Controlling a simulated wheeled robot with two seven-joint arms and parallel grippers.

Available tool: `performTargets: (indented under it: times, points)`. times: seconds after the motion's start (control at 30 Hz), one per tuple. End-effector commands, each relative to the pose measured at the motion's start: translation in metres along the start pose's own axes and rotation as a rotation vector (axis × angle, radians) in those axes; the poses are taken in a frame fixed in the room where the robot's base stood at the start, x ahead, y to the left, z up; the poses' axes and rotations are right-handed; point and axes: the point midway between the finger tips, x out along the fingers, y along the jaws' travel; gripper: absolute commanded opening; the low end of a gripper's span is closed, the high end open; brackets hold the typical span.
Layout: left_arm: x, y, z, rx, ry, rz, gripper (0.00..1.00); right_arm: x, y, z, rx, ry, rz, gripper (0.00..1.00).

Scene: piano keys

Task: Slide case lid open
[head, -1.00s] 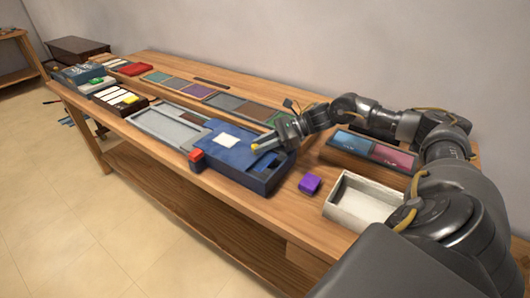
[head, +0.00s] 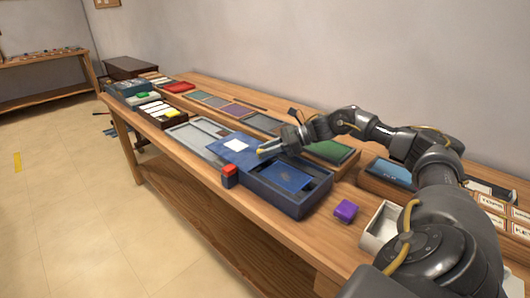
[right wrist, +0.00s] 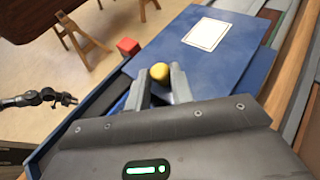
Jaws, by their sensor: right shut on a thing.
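The blue case (head: 291,208) stands on the table with its right part uncovered, and a blue panel (head: 285,177) shows inside. Its blue lid (head: 216,147), with a white label (head: 236,145), is slid left, partly over the grey tray. My right gripper (head: 264,151) is over the lid's right end. In the right wrist view its fingers (right wrist: 159,84) are shut on the lid's yellow knob (right wrist: 160,71). A dark jointed arm at the left of that view looks like my left one, its gripper (right wrist: 62,98) too small to read.
A red-topped block (head: 230,176) stands close to the case's front left corner, near the table edge. A purple cube (head: 345,210) and a pale open box (head: 379,232) lie to the right. Colored panels (head: 232,108) line the back.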

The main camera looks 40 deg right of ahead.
Motion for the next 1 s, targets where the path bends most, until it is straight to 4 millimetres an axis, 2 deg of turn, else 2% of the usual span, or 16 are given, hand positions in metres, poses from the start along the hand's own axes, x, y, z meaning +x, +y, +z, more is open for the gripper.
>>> performTargets:
  times: [0.23, 0.27, 0.4, 0.77, 0.83, 1.0]
  points:
    - [0.000, 0.000, 0.000, 0.000, 0.000, 0.000, 0.36, -0.001, -0.001, 0.001, 0.000, 0.000, -0.003, 0.00]
    - [0.000, 0.000, 0.000, 0.000, 0.000, 0.000, 0.36, -0.001, -0.001, 0.001, 0.000, 0.000, -0.003, 0.24]
    - [0.000, 0.000, -0.001, -0.001, 0.001, 0.000, 0.36, 0.000, -0.001, 0.001, 0.000, 0.000, -0.002, 0.42]
    - [0.001, 0.000, 0.000, -0.001, -0.001, 0.000, 0.36, -0.004, -0.001, 0.000, 0.000, 0.001, -0.002, 0.43]
    - [0.002, 0.001, 0.000, -0.001, -0.006, 0.001, 0.36, -0.011, -0.001, -0.001, -0.001, 0.002, -0.003, 0.43]
    - [-0.015, 0.004, -0.015, -0.005, 0.013, 0.005, 0.36, -0.044, -0.001, -0.003, 0.000, 0.004, -0.005, 0.43]
